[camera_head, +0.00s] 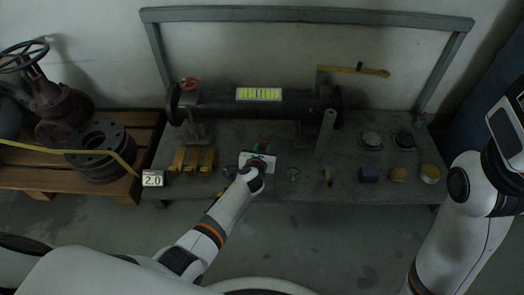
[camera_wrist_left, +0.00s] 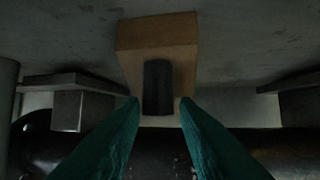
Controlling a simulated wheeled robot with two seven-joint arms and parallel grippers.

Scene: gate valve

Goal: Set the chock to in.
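The chock, a tan wooden block (camera_wrist_left: 158,32) with a dark upright grip (camera_wrist_left: 158,88), is straight ahead in the left wrist view. My left gripper (camera_head: 264,147) reaches over the front middle of the bench. Its two teal fingers (camera_wrist_left: 161,103) are open, one on each side of the dark grip, with gaps visible between. Whether the fingertips are level with the grip in depth is hard to tell. In the head view the gripper mostly hides the chock. My right arm shows at the right edge, but its gripper fingers are not in view.
A dark pipe (camera_head: 222,104) with a yellow label runs behind the gripper. An upright grey post (camera_head: 325,134) stands to its right. Several yellow blocks (camera_head: 207,160) are left; small round pieces (camera_head: 371,139) are right. A pallet (camera_head: 95,193) holds valve parts.

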